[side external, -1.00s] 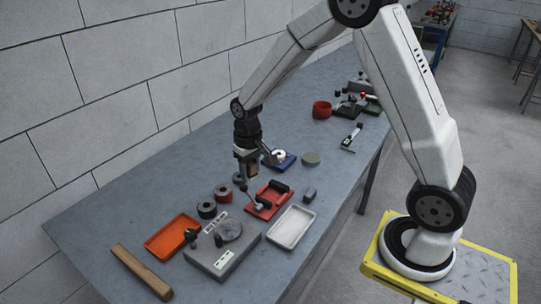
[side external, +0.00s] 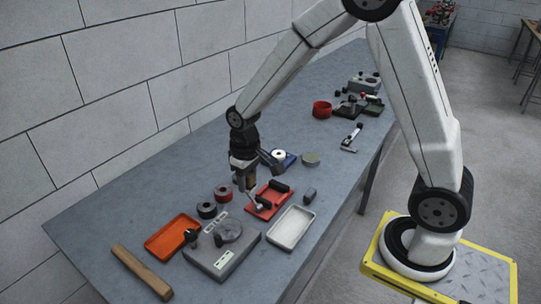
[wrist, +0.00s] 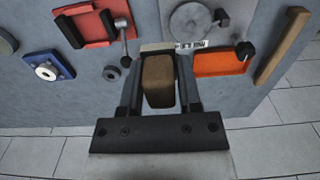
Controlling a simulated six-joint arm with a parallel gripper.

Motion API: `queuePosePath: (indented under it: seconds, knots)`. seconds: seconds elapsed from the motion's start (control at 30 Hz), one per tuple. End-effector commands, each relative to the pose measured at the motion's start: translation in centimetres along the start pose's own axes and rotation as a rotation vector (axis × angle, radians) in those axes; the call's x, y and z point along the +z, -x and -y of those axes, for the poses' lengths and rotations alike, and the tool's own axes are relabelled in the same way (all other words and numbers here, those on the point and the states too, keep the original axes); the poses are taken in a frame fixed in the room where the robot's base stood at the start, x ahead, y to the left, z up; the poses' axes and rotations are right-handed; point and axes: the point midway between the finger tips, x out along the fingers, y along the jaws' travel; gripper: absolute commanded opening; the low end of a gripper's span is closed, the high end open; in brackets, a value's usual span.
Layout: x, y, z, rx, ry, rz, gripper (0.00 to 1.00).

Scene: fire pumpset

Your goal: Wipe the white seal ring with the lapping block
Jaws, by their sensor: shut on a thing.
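The white seal ring (side external: 279,154) sits on a small blue holder (side external: 290,160) at the back middle of the table. In the wrist view the ring (wrist: 46,72) lies at the left on its blue holder (wrist: 62,63). My gripper (side external: 245,187) is over the table behind the red tray, to the left of the ring and apart from it. In the wrist view my gripper (wrist: 159,92) is shut on a brown block, the lapping block (wrist: 158,76). The block's underside is hidden from the wrist view.
A wooden bar (side external: 142,271) lies at the front left.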

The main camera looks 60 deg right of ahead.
Motion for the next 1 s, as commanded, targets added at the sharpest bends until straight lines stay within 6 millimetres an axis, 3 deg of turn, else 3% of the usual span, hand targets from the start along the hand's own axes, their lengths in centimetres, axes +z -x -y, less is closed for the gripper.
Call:
queuePosePath:
  seconds: [0.17,0.37,0.7,1.0]
  knots:
    - [-0.9,-0.1,-0.8,0.0,-0.048,0.0,0.0]
    - [-3.3,-0.4,-3.2,0.0,-0.185,0.0,0.0]
    - [-8.3,-1.3,-10.3,0.001,-0.544,0.0,0.0]
    - [-11.2,-2.5,-17.8,0.002,-0.872,-0.001,0.0]
